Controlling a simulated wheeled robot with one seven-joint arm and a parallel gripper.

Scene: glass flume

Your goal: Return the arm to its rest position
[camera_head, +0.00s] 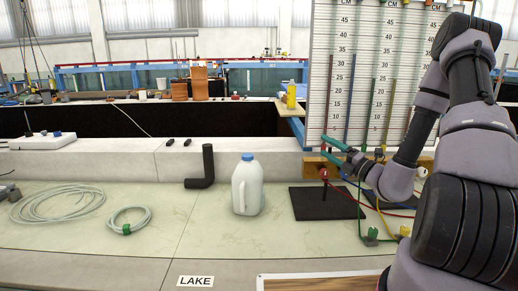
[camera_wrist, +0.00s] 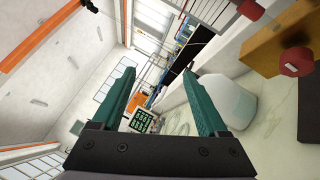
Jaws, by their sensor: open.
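My arm rises along the right side of the head view and folds down, with its end in front of the scaled white board (camera_head: 345,50). My gripper (camera_head: 328,150) has teal fingers that point left, above the black mat (camera_head: 322,204) and right of the white jug. In the wrist view the two fingers of my gripper (camera_wrist: 160,70) stand well apart with nothing held between them. The wrist camera looks sideways across the hall, so the room appears tilted.
A white jug with a blue cap (camera_head: 247,188) stands on the counter; it shows beside a finger in the wrist view (camera_wrist: 230,98). Left are a black elbow pipe (camera_head: 207,168) and coiled hoses (camera_head: 128,220). Coloured tubes and a wooden block (camera_head: 312,166) lie close to my gripper.

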